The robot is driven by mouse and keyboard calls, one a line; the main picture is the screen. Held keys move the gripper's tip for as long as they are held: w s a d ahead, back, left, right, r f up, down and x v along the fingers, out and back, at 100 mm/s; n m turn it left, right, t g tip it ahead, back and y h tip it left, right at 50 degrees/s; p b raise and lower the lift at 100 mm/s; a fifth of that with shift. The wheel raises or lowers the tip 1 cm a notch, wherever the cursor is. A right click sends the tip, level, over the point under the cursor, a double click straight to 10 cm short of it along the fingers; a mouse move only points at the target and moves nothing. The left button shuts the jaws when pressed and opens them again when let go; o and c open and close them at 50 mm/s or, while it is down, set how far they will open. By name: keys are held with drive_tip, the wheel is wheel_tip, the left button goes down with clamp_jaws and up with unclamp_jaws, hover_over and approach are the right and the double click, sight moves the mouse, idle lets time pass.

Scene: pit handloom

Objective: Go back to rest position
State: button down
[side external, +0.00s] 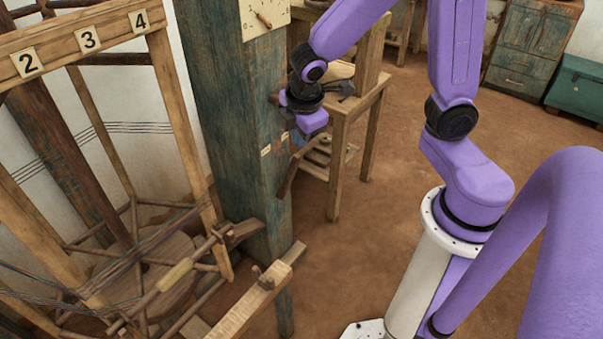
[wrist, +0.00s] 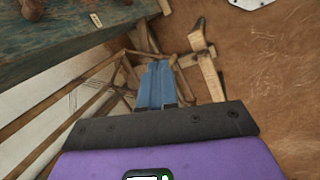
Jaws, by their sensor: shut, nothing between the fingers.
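My gripper (side external: 308,122) is high beside the green wooden post (side external: 237,130), in front of a wooden stand. In the wrist view its two blue fingers (wrist: 157,68) are together with nothing between them. They point down over the loom's wooden bars and brown floor. A brown wooden lever (side external: 289,176) hangs on the post just below my gripper in the side view. I cannot tell how far my gripper is from the post.
The loom frame (side external: 180,130) with numbers 2, 3, 4 and dark threads fills the left. A wooden beam (side external: 250,305) juts out at the front. A wooden stand (side external: 337,125) is behind my gripper. Open brown floor (side external: 370,230) lies to the right, with a green chest (side external: 577,88) far back.

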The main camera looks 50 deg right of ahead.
drive_tip(key=s+a+r+m+g+y, duration=0.1)
drive_tip(key=s+r, duration=0.3)
drive_tip(key=s, duration=1.5)
drive_tip(key=shift+m+g+y, duration=0.3)
drive_tip(key=shift+g+y, duration=0.5)
drive_tip(key=shift+y, duration=0.1)
